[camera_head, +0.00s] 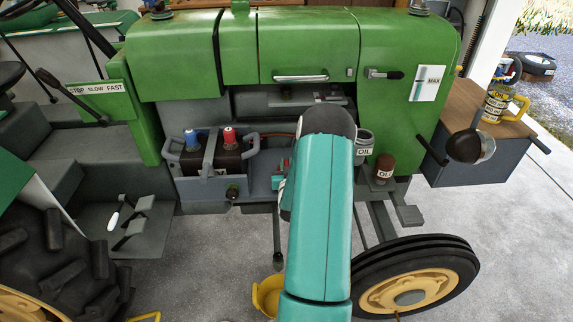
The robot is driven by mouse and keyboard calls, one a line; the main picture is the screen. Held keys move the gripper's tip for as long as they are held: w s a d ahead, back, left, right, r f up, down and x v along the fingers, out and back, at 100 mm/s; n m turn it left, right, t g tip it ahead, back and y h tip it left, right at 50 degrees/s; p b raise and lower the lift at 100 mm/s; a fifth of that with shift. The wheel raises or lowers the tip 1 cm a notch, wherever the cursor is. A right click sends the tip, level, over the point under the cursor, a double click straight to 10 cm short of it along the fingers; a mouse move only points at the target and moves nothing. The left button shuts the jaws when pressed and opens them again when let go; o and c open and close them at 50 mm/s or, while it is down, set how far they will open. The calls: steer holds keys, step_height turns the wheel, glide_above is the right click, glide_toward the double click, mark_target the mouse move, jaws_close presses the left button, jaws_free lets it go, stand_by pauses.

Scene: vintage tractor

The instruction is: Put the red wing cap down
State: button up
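A red cap (229,137) stands upright on top of the right part of a black battery-like box (228,160) in the tractor's side. A blue cap (190,138) stands on the box's left part. The wing shape of the red cap is too small to make out surely. My teal arm rises through the middle of the view, right of the box, and covers most of what lies behind it. Small teal and red parts (280,176) show just left of the arm. They may belong to my gripper, whose fingers and any grasp I cannot make out.
An oil can (364,143) and a brown container marked DUST (383,168) stand right of my arm. A wooden-topped cabinet (465,105) with a yellow-handled jar (500,95) is at right.

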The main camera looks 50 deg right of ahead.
steer(key=o, duration=0.4)
steer(key=shift+o, duration=0.2)
steer(key=shift+r, duration=0.1)
steer(key=v, duration=1.2)
